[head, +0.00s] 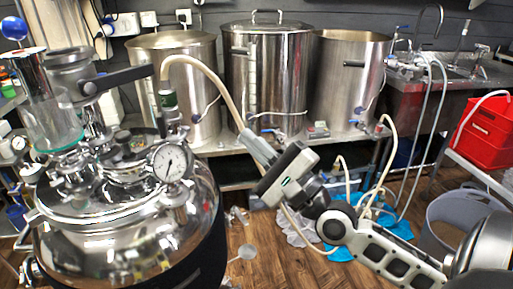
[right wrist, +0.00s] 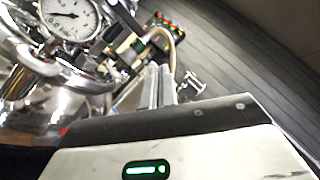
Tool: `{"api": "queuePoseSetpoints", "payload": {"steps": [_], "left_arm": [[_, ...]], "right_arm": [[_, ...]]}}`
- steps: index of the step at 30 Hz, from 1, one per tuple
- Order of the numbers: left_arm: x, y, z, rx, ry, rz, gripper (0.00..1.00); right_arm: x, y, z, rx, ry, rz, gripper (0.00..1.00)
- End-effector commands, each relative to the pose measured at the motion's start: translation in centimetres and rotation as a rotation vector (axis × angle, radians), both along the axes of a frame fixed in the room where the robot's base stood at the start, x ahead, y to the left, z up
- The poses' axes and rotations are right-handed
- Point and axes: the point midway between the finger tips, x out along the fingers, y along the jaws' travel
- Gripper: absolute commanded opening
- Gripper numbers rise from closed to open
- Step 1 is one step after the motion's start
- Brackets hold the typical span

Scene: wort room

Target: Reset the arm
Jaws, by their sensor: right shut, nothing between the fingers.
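My right arm comes in from the lower right of the head view. Its gripper (head: 245,136) points up and to the left, in front of the steel pots and to the right of the shiny tank (head: 110,235). In the right wrist view the two fingers (right wrist: 160,72) lie together, shut, with nothing held. A beige hose (head: 207,75) runs down from the tank's top fitting and passes behind the fingertips in the picture; I cannot tell whether they touch. My left gripper is not in view.
The tank carries a round gauge (head: 171,162), which also shows in the right wrist view (right wrist: 68,17). Large steel pots (head: 270,75) stand on a bench behind. A sink (head: 465,75), a red crate (head: 486,127) and a grey bin (head: 455,220) are at the right. Blue and white cloths lie on the floor.

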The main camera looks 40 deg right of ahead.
Motion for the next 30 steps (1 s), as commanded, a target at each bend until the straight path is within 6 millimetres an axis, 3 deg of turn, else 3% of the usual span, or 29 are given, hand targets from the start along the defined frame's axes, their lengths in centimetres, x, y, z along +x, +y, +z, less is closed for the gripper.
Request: {"api": "queuePoseSetpoints", "payload": {"steps": [22, 26, 30], "left_arm": [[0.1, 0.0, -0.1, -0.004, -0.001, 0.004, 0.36], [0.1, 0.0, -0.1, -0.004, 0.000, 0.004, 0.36], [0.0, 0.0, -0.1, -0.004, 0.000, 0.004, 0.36]], "right_arm": [[-0.6, -0.1, -0.3, -0.018, 0.005, -0.006, 0.00], [-0.7, 1.2, -4.0, -0.212, 0.056, -0.060, 0.00], [-1.8, 4.4, -12.3, -0.697, 0.159, -0.124, 0.00]]}}
